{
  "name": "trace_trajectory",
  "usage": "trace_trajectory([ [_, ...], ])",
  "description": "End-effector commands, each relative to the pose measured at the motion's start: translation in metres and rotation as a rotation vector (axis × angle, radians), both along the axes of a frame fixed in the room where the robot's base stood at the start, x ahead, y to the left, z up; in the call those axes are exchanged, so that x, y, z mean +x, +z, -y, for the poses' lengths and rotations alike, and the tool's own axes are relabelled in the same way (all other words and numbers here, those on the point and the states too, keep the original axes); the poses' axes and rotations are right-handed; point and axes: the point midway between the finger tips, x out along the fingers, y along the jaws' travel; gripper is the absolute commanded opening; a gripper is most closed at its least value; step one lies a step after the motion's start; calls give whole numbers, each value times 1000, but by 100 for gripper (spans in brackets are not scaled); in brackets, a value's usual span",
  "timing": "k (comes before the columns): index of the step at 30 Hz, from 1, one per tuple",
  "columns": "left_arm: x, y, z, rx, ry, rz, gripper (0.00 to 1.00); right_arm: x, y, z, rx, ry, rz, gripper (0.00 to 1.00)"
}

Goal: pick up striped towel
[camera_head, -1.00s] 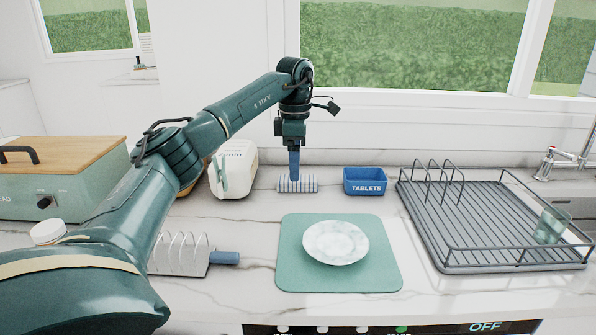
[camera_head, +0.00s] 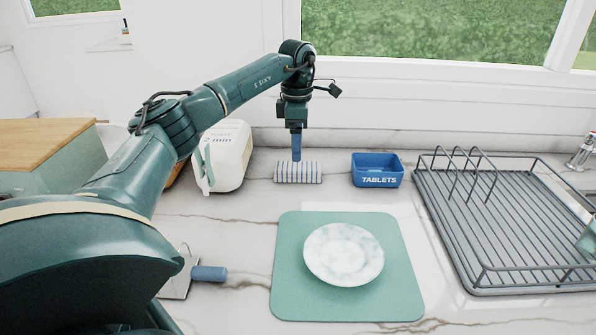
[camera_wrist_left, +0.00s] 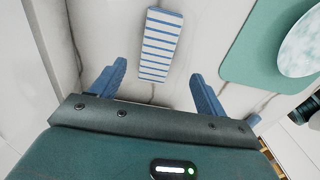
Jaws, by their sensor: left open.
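The striped towel (camera_head: 298,173), white with blue stripes, lies folded on the marble counter near the back wall. It also shows in the left wrist view (camera_wrist_left: 161,45), ahead of the fingers and roughly centred between them. My left gripper (camera_head: 296,157) points down just above the towel in the head view. In the left wrist view its two blue fingers (camera_wrist_left: 156,82) are spread wide apart with nothing between the tips. The towel's near end lies close to the line between the fingertips. My right gripper is in neither view.
A white carton-like container (camera_head: 226,157) stands left of the towel, and a blue tablets bin (camera_head: 377,171) stands to its right. A green mat (camera_head: 290,290) with a marble plate (camera_head: 343,254) lies in front. A dish rack (camera_head: 520,225) fills the right side.

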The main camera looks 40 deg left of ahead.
Motion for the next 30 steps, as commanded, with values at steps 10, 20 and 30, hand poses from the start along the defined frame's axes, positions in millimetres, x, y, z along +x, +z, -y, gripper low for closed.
trace_trajectory([
  [10,1,-34,0,-1,0,-2,75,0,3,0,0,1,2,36],
  [20,3,-76,-1,0,0,-1,75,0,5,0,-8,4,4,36],
  [30,4,-77,-1,1,0,1,67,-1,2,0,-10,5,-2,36],
])
